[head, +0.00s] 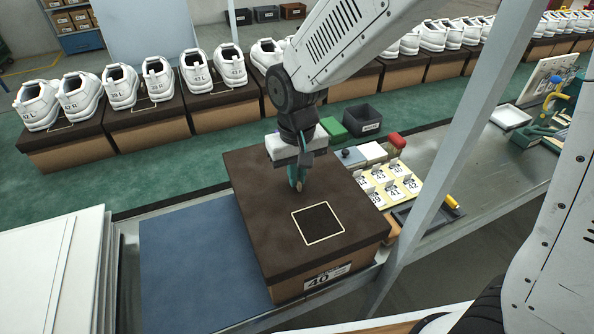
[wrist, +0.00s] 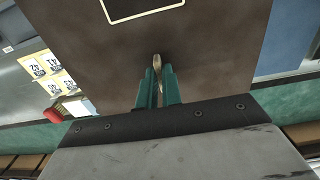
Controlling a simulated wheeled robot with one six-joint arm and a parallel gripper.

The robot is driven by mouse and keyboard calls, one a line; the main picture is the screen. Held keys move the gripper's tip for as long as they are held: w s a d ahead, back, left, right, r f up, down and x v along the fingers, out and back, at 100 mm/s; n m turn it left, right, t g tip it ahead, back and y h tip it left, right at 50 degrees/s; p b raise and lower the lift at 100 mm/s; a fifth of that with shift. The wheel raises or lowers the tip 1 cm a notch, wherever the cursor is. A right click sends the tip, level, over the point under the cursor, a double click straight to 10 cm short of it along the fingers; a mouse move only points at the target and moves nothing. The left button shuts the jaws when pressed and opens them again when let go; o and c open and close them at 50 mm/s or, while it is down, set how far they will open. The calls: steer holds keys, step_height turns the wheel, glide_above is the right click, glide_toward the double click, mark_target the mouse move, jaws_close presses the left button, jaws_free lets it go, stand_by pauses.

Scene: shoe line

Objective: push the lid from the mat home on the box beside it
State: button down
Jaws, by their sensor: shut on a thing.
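The dark brown lid (head: 262,218) lies on top of the brown cardboard box (head: 290,291), which has a "40" label on its front. The lid has a pale square outline on it and also fills much of the wrist view (wrist: 215,65). I cannot tell whether it is fully down all round. My gripper (head: 298,182) points down at the back middle of the lid. Its teal fingers are shut on a small tan tab (wrist: 157,62) at the lid's top. The blue mat (head: 190,262) to the left of the box is bare.
White panels (head: 50,262) are stacked at the far left. Behind runs a row of white shoes on boxes (head: 218,105). A grey post (head: 455,150) stands at right.

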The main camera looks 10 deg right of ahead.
steer(key=shift+f, duration=0.75)
steer(key=c, duration=1.5)
jaws_free()
